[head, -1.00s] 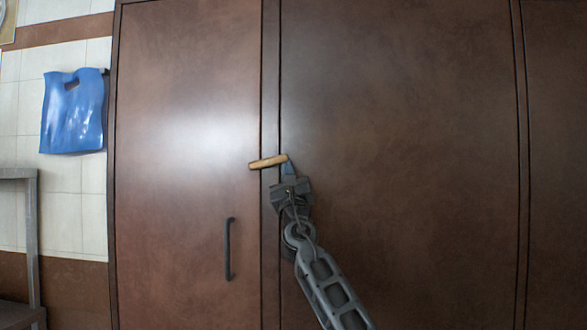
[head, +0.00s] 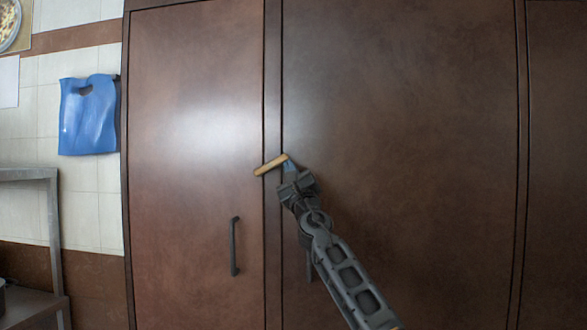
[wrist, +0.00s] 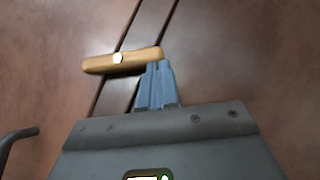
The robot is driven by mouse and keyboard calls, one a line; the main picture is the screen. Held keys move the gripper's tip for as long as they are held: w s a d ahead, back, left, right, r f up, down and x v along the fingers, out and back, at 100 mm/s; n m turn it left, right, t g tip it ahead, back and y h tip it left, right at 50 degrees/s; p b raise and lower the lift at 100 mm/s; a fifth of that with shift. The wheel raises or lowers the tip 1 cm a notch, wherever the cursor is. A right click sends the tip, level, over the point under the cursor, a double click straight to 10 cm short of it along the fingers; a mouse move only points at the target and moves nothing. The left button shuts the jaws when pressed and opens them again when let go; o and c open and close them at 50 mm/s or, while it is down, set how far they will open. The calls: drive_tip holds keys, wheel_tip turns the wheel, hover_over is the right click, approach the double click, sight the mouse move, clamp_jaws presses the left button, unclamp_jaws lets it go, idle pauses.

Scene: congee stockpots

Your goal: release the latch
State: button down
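The latch (head: 270,165) is a short tan wooden bar on the brown cabinet front, lying across the narrow strip between the left door (head: 195,130) and the wide panel to its right. It is tilted, right end higher. The wrist view shows the latch (wrist: 98,64) with a pale round screw head on it. My gripper (head: 289,166) is at the latch's right end. In the wrist view its blue-grey fingers (wrist: 158,66) are together, with their tips against or just below that end. Contact is hard to tell. Nothing shows between the fingers.
A dark vertical handle (head: 235,246) is on the left door, below the latch. A blue bag (head: 89,118) hangs on the tiled wall at left. A grey metal shelf (head: 54,240) stands at the lower left. The panel right of my arm is clear.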

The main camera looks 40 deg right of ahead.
drive_tip(key=shift+r, duration=0.25)
drive_tip(key=shift+w+a+r+p, duration=0.1)
drive_tip(key=shift+r+p, duration=0.55)
drive_tip(key=shift+p, duration=0.15)
drive_tip(key=shift+w+a+r+p, duration=0.1)
drive_tip(key=shift+w+r+p, duration=0.05)
drive_tip(key=shift+r+p, duration=0.6)
drive_tip(key=shift+w+a+r+p, duration=0.1)
drive_tip(key=shift+r+p, duration=0.5)
drive_tip(key=shift+p, duration=0.25)
drive_tip(key=shift+w+a+r+p, duration=0.25)
drive_tip(key=shift+w+r+p, duration=0.1)
drive_tip(key=shift+r, duration=0.05)
drive_tip(key=shift+f, duration=0.1)
